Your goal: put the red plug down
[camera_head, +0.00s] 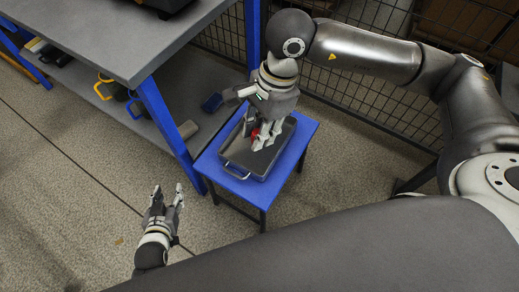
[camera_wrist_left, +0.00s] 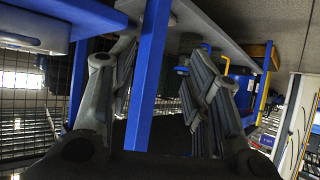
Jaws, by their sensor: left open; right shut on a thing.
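The red plug (camera_head: 255,133) is small and partly hidden by my right gripper. My right gripper (camera_head: 260,140) points down over a grey tray (camera_head: 236,158) and is shut on the plug. I cannot tell whether the plug touches the tray floor. The tray stands on a small blue table (camera_head: 308,126). My left gripper (camera_head: 167,190) is open and empty above the floor, left of and nearer than the blue table. Its open fingers also show in the left wrist view (camera_wrist_left: 155,95).
A grey-topped workbench (camera_head: 110,35) with blue legs stands at the left, close to the blue table. Its lower shelf holds several items, including mugs with yellow and blue handles (camera_head: 104,88). A wire mesh fence (camera_head: 355,90) runs behind.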

